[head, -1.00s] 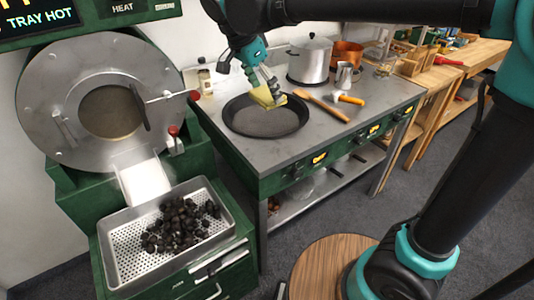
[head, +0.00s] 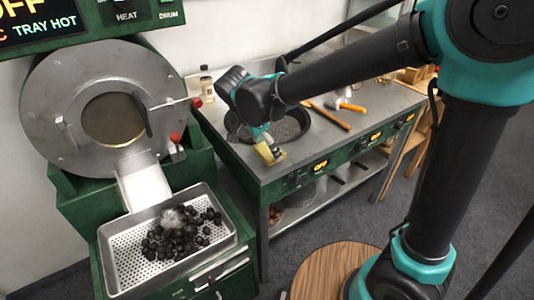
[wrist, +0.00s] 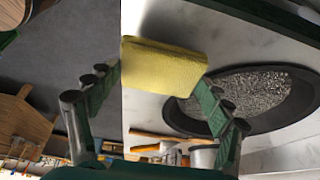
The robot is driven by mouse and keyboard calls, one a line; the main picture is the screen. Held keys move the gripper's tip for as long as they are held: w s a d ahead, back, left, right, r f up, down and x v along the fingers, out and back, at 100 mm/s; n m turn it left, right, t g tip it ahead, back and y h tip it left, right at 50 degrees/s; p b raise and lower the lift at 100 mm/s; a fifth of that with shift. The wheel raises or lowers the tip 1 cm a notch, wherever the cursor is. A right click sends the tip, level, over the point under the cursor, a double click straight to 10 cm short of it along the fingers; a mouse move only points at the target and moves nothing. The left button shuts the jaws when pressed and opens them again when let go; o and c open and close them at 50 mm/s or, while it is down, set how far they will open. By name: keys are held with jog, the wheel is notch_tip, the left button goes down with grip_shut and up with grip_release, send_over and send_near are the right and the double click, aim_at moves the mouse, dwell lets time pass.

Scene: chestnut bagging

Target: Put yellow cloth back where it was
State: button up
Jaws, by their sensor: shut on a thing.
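The yellow cloth (head: 271,153) is folded in my gripper (head: 266,146), near the front edge of the steel counter, in front of the black pan (head: 293,126). In the wrist view the yellow cloth (wrist: 165,65) spans between the two green fingers of my gripper (wrist: 160,82). The gripper is shut on it. In that view the pan (wrist: 250,92) lies to the right of the cloth, with a speckled grey inside. My arm hides part of the pan in the head view. I cannot tell whether the cloth touches the counter.
A wooden spatula (head: 331,117) and an orange-handled tool (head: 350,106) lie right of the pan. A small jar (head: 206,85) stands behind it. The roaster (head: 97,110) and a perforated tray (head: 120,240) with dark chestnuts are at left. The counter's front corner is bare.

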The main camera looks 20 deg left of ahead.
jog(key=shift+f, duration=1.4)
jog(key=o, duration=1)
